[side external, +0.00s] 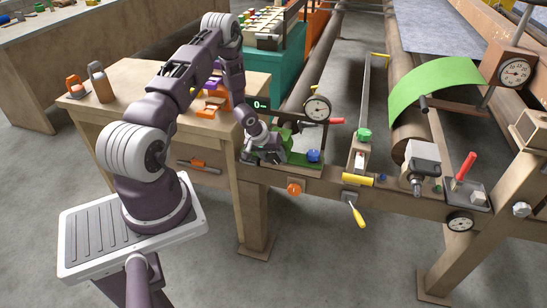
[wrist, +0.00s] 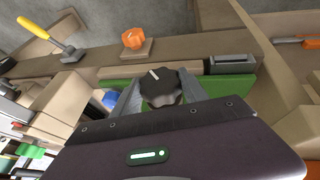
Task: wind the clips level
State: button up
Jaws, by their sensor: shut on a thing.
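My gripper (side external: 268,152) is at the green-based fixture on the front beam. In the wrist view, the fingers of my gripper (wrist: 158,92) are shut on a black ridged knob (wrist: 161,86) with a white pointer line, one finger on each side. The knob stands over a green plate (wrist: 122,84). In the side view my gripper hides the knob. I cannot tell for certain which parts are the clips. A small black display (side external: 260,104) shows a green 0 and a dash. A round dial gauge (side external: 317,109) stands behind the fixture.
A blue knob (side external: 313,156) sits just right of my gripper. An orange knob (side external: 293,189) and a yellow-handled lever (side external: 357,214) are on the beam's front. A wooden bench (side external: 133,80) stands left. Green felt (side external: 432,88) lies over the roller at right.

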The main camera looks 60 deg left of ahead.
aim_at(276, 156)
jog(key=g+y, duration=0.1)
jog(key=m+g+y, duration=0.1)
jog(key=g+y, duration=0.1)
jog(key=shift+w+d, duration=0.15)
jog(key=shift+d, duration=0.05)
jog(key=shift+m+g+y, duration=0.3)
jog(key=shift+g+y, duration=0.6)
jog(key=shift+y, duration=0.1)
jog(key=o, duration=1.4)
jog(key=shift+c, duration=0.2)
jog(key=v, duration=0.7)
jog(key=shift+d, duration=0.1)
